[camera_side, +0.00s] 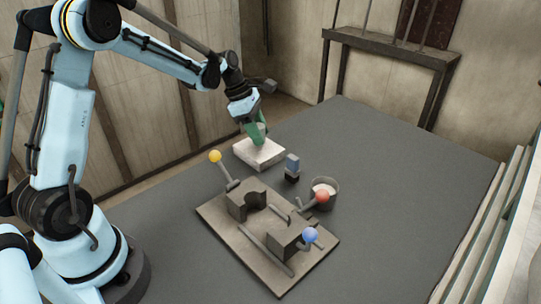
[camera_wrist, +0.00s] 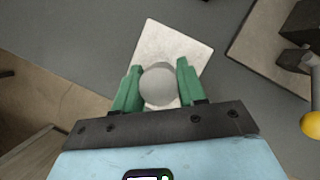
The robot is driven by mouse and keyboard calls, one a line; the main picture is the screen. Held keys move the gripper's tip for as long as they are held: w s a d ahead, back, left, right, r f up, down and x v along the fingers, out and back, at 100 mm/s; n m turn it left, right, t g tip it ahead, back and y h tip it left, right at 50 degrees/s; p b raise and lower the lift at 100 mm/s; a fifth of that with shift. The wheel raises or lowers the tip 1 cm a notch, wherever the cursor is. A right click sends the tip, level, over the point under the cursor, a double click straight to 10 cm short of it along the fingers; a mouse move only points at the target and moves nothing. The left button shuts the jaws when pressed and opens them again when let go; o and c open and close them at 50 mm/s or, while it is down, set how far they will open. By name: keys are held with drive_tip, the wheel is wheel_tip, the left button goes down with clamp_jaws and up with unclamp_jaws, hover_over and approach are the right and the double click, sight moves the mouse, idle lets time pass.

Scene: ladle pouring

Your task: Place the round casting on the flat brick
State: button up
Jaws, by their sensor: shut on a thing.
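The round casting (camera_wrist: 158,84) is a smooth grey ball in the wrist view. My gripper (camera_wrist: 156,82) has green fingers, one on each side of the ball, and is shut on it. The flat brick (camera_side: 246,153) is a pale, low slab on the dark table in the side view. It also shows under the ball in the wrist view (camera_wrist: 165,42). In the side view my gripper (camera_side: 257,134) points down over the brick, and its fingers mostly hide the casting. I cannot tell whether the casting touches the brick.
In the side view a mould on a base plate (camera_side: 222,219) stands in front, with handles ending in yellow (camera_side: 215,156), red (camera_side: 322,196) and blue (camera_side: 310,235) knobs. A small blue-and-black block (camera_side: 292,166) and a grey pot (camera_side: 334,187) stand right of the brick. The table behind is clear.

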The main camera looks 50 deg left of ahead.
drive_tip(key=shift+f, duration=0.6)
drive_tip(key=shift+f, duration=0.15)
drive_tip(key=o, duration=1.1)
drive_tip(key=v, duration=1.2)
drive_tip(key=shift+s+d+f+m+t+y, duration=0.15)
drive_tip(key=shift+s+d+m+t+y, duration=0.55)
drive_tip(key=shift+s+d+m, duration=2.55)
drive_tip(key=shift+s+d+f+m+t+y, duration=0.2)
drive_tip(key=shift+s+d+m+t+y, duration=0.6)
drive_tip(key=shift+m, duration=4.2)
drive_tip(key=shift+s+d+f+m+t+y, duration=0.25)
drive_tip(key=shift+s+d+m+t, duration=0.55)
drive_tip(key=shift+s+d+m, duration=2.7)
